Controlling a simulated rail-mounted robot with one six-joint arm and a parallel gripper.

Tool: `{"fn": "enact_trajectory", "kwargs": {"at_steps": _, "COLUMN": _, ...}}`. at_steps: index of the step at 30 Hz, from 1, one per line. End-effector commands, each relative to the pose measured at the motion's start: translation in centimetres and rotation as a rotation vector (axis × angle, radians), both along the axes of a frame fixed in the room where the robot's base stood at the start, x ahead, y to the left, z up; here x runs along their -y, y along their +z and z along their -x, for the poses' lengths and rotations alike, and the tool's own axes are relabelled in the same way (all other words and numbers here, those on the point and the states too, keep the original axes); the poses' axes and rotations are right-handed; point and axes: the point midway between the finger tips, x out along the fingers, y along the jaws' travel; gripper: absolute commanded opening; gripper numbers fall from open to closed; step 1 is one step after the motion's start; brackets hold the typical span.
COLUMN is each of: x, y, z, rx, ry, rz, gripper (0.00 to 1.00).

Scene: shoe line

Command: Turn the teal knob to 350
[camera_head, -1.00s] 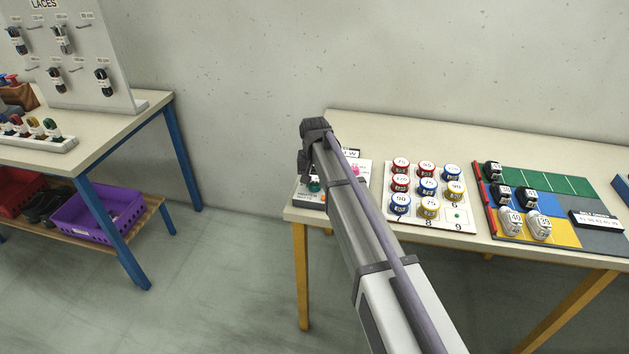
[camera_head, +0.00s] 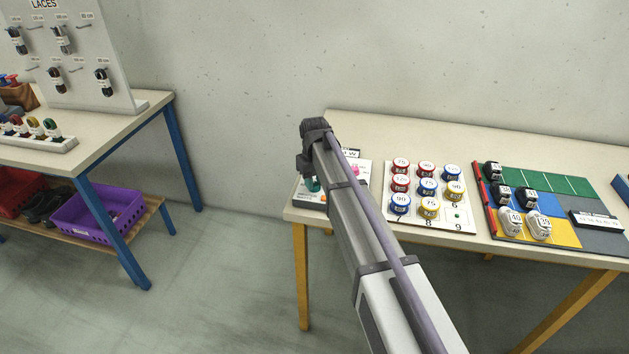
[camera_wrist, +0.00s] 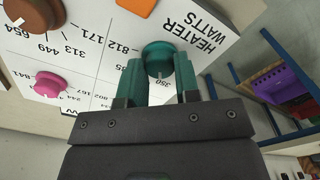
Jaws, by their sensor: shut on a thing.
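The teal knob (camera_wrist: 158,55) stands on a white dial panel (camera_wrist: 112,90) marked "HEATER WATTS" in the wrist view, where "350" is printed just below the knob. My gripper (camera_wrist: 159,75) has its two teal fingers shut on the knob, one on each side. The knob's pointer is not clear, so I cannot tell its setting. In the head view the arm covers most of the panel (camera_head: 362,170), and the gripper (camera_head: 313,184) shows only partly at the table's left end.
A pink knob (camera_wrist: 50,84), a brown knob (camera_wrist: 36,14) and an orange piece (camera_wrist: 137,6) are near on the panel. In the head view, a numbered board (camera_head: 465,227) with several tins and a coloured mat (camera_head: 580,195) lie to the right.

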Motion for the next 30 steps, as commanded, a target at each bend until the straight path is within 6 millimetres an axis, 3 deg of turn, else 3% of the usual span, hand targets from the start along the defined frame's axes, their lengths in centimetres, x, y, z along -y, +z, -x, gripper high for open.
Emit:
{"fn": "enact_trajectory", "kwargs": {"at_steps": 10, "x": 0.01, "y": -0.02, "z": 0.04, "rx": -0.001, "ry": 0.149, "rz": 0.000, "gripper": 0.06}}
{"fn": "enact_trajectory", "kwargs": {"at_steps": 25, "x": 0.01, "y": -0.02, "z": 0.05, "rx": -0.001, "ry": 0.172, "rz": 0.000, "gripper": 0.06}}
{"fn": "enact_trajectory", "kwargs": {"at_steps": 26, "x": 0.01, "y": -0.02, "z": 0.05, "rx": -0.001, "ry": 0.172, "rz": 0.000, "gripper": 0.32}}
{"fn": "enact_trajectory", "kwargs": {"at_steps": 30, "x": 0.00, "y": -0.02, "z": 0.03, "rx": -0.001, "ry": 0.172, "rz": 0.000, "gripper": 0.45}}
